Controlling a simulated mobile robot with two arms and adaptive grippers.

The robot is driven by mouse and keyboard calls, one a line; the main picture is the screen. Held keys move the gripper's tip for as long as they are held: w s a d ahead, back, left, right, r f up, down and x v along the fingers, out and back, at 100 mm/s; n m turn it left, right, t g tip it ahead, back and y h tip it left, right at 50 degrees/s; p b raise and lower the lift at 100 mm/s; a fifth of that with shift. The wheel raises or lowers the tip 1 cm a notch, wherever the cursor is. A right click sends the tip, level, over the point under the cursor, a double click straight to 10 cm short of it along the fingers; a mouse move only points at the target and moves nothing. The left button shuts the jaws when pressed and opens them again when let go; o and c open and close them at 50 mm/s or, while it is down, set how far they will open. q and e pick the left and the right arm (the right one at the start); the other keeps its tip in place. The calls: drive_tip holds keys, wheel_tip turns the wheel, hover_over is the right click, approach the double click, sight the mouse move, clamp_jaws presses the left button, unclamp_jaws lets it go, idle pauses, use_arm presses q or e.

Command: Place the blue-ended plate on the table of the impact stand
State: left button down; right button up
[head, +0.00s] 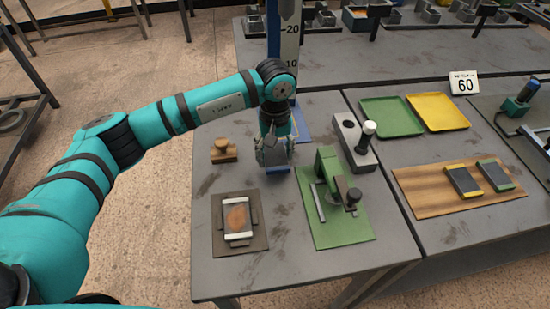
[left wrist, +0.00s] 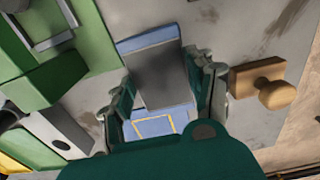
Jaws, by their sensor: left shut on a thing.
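The blue-ended plate is grey with a blue end, seen in the left wrist view (left wrist: 158,78). In the head view only its near blue end (head: 277,170) shows below my gripper. My left gripper (head: 274,155) is shut on the plate, with a finger on each side of it. The impact stand (head: 287,50) has a tall blue column with a white scale and a blue base (head: 300,122). In the left wrist view a blue surface with a yellow outline (left wrist: 153,126) shows beyond the plate, apparently the stand's table. Contact between plate and table is unclear. My right gripper is out of view.
A wooden knob block (head: 223,152) and a dark pad with a framed plate (head: 250,233) lie left. Trays and a wooden board (head: 435,200) are farther right.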

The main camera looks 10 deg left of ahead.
sight(275, 156)
use_arm(q)
wheel_tip(275, 156, down, 3)
drive_tip(key=shift+r+p, duration=0.1)
drive_tip(key=shift+p, duration=0.55)
drive_tip(key=shift+f, duration=0.25)
drive_tip(key=shift+f+b, duration=0.15)
drive_tip(key=shift+b, duration=0.15)
drive_tip(key=shift+c, duration=2.2)
unclamp_jaws()
drive_tip(key=shift+s, duration=0.1)
